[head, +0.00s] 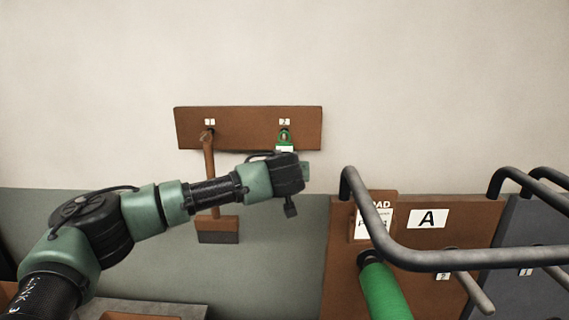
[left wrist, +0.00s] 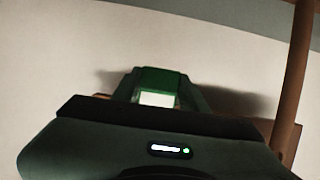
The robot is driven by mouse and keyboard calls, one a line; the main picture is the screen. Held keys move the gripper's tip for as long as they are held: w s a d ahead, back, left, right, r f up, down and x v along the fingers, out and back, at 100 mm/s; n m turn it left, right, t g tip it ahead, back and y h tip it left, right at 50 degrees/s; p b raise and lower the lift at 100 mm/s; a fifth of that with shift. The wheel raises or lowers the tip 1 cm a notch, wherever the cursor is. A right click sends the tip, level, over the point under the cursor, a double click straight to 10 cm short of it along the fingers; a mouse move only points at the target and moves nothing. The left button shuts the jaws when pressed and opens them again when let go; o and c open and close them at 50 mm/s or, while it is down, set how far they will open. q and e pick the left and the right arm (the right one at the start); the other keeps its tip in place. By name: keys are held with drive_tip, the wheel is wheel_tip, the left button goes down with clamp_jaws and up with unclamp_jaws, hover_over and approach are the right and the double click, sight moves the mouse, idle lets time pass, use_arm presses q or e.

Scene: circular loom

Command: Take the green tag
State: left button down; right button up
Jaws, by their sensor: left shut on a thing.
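The green tag (head: 284,136) hangs at the peg marked 2 on the brown wall board (head: 247,127). Its lower part is hidden behind my left gripper (head: 291,170) in the head view. In the left wrist view the green tag (left wrist: 158,82), with a white label on it, sits between the fingers of my left gripper (left wrist: 158,98). The left gripper is shut on the tag, close in front of the wall. My right gripper is not in view.
A brush with a wooden handle (head: 208,170) hangs at peg 1, just left of the tag. On the right are a brown panel with an A sign (head: 428,218), dark bent rails (head: 440,258) and a green cylinder (head: 384,290).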

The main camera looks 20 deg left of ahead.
use_arm(q)
drive_tip(key=shift+s, duration=0.1)
drive_tip(key=shift+s+d+r, duration=0.15)
drive_tip(key=shift+s+r, duration=0.05)
drive_tip(key=shift+s, duration=0.2)
drive_tip(key=shift+s+d+r+b, duration=0.1)
drive_tip(key=shift+s+d+b, duration=0.15)
drive_tip(key=shift+s, duration=0.65)
drive_tip(key=shift+s+d+r+b, duration=0.15)
drive_tip(key=shift+s+d+b, duration=0.1)
drive_tip(key=shift+s, duration=0.65)
drive_tip(key=shift+s+d+r+b, duration=0.1)
drive_tip(key=shift+s+d+b, duration=0.15)
drive_tip(key=shift+s, duration=0.65)
